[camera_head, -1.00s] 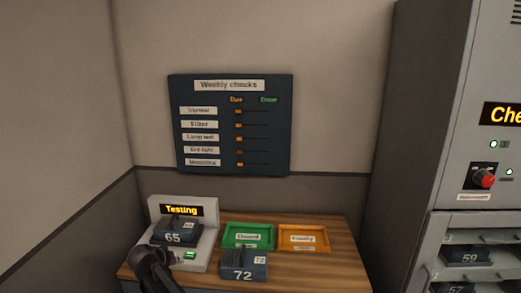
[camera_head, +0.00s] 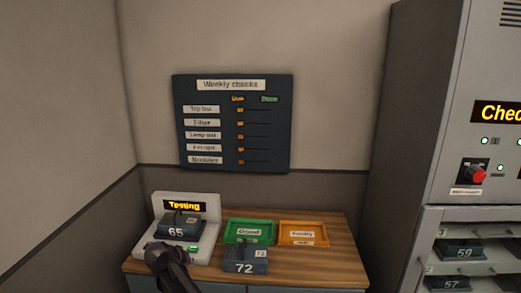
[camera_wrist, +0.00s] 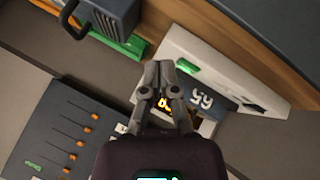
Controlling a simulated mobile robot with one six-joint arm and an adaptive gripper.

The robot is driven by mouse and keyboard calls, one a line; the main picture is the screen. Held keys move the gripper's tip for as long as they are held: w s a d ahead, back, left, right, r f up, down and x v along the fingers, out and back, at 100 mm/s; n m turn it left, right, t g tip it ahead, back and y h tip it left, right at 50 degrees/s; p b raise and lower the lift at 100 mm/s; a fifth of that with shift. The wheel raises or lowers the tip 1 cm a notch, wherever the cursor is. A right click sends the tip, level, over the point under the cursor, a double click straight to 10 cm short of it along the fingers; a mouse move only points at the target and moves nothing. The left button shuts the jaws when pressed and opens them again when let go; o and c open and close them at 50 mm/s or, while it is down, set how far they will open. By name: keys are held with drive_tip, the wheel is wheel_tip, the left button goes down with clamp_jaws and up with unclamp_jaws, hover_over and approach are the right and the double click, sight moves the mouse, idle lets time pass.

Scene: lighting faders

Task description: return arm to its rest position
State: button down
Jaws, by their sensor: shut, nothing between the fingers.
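My gripper (camera_wrist: 158,68) is shut and empty in the wrist view, its fingertips together in front of the tester. In the head view my gripper (camera_head: 155,248) is at the lower left, over the front of the tester (camera_head: 208,238). The tester's display reads "Testing". Module 65 (camera_head: 178,227) sits in the tester, apart from my fingers as far as I can tell; it also shows in the wrist view (camera_wrist: 203,97). Module 72 (camera_head: 245,262) stands on the wooden bench (camera_head: 320,268) to the right of the tester.
A green tray (camera_head: 249,240) labelled "Good" and an orange "Faulty" tray (camera_head: 304,243) lie behind module 72. A "Weekly checks" board (camera_head: 265,150) hangs on the wall. A grey cabinet (camera_head: 415,120) with a red knob (camera_head: 479,176) and numbered modules stands at right.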

drive_tip(key=s+d+f+m+g, duration=0.1)
drive_tip(key=s+d+g, duration=0.1)
drive_tip(key=d, duration=1)
drive_tip(key=s+d+f+m+g, duration=0.1)
drive_tip(key=s+d+f+g, duration=0.15)
drive_tip(key=d, duration=1.05)
drive_tip(key=s+d+m+g+y+p, duration=0.1)
drive_tip(key=s+d+m+g+y, duration=0.1)
drive_tip(key=s+d, duration=1)
drive_tip(key=d+g+y, duration=0.1)
drive_tip(key=d, duration=0.2)
drive_tip(key=shift+r+y+p, duration=0.15)
drive_tip(key=shift+y+p, duration=0.2)
drive_tip(key=shift+y, duration=0.05)
